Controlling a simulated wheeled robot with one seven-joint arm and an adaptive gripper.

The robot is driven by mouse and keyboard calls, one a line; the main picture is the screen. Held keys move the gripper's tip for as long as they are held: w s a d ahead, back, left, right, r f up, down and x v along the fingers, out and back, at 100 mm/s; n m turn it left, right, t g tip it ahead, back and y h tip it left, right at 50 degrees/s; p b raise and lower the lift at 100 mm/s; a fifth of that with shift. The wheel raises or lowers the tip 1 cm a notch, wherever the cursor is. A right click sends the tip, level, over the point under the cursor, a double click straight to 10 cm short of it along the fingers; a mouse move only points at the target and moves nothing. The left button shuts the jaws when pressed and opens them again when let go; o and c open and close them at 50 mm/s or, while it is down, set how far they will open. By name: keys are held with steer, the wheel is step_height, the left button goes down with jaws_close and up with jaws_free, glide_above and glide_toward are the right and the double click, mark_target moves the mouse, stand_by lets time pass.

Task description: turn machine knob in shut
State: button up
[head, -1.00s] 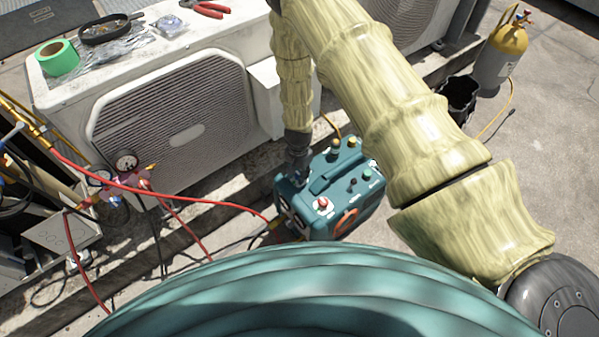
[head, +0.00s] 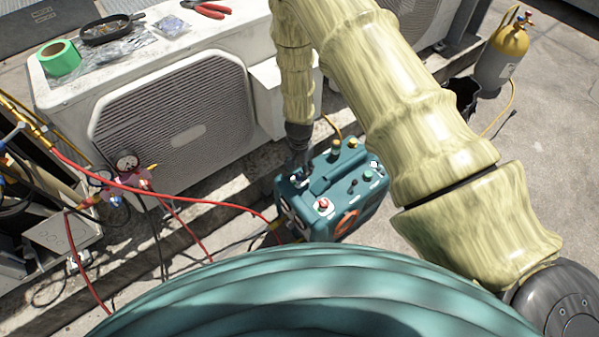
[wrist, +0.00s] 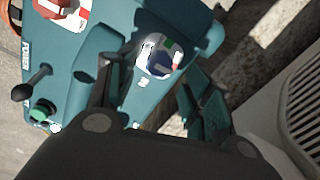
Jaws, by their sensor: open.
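The teal machine (head: 345,205) stands on the ground in front of the white condenser, with several knobs and caps on its top. In the wrist view, a dark blue knob (wrist: 159,60) sits on a pale round dial with green and red marks on the machine's teal casing (wrist: 95,60). My gripper (wrist: 152,72) is open, with one finger on each side of the dial. Its fingers look apart from the knob, but I cannot tell their exact height above it. In the head view, my gripper (head: 299,172) points down at the machine's rear left corner.
A red-topped knob (head: 323,205) and green cap (head: 368,174) stand on the machine top. The condenser (head: 180,130) is close behind.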

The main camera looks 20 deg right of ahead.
mark_target(299, 175)
step_height(299, 175, up, 9)
steer(key=shift+f, duration=0.2)
stand_by(0.6)
steer(key=s+d+f+n, duration=0.1)
steer(key=s+f, duration=0.1)
steer(key=s, duration=0.3)
steer(key=s+d+f+n+h, duration=0.1)
steer(key=s+d+f+n, duration=0.1)
steer(key=s, duration=0.4)
steer(key=s+d+f+n, duration=0.1)
steer(key=s+d+f, duration=0.1)
steer(key=s, duration=0.3)
steer(key=shift+s+f, duration=0.35)
steer(key=shift+f, duration=0.25)
steer(key=s+a+n+y, duration=0.1)
steer(key=s+n, duration=0.5)
steer(key=s, duration=1.3)
step_height(299, 175, up, 17)
steer(key=p, duration=1.7)
steer(key=shift+s+a+r+n, duration=0.15)
steer(key=shift+s+a+n, duration=0.15)
steer(key=shift+s+a, duration=0.1)
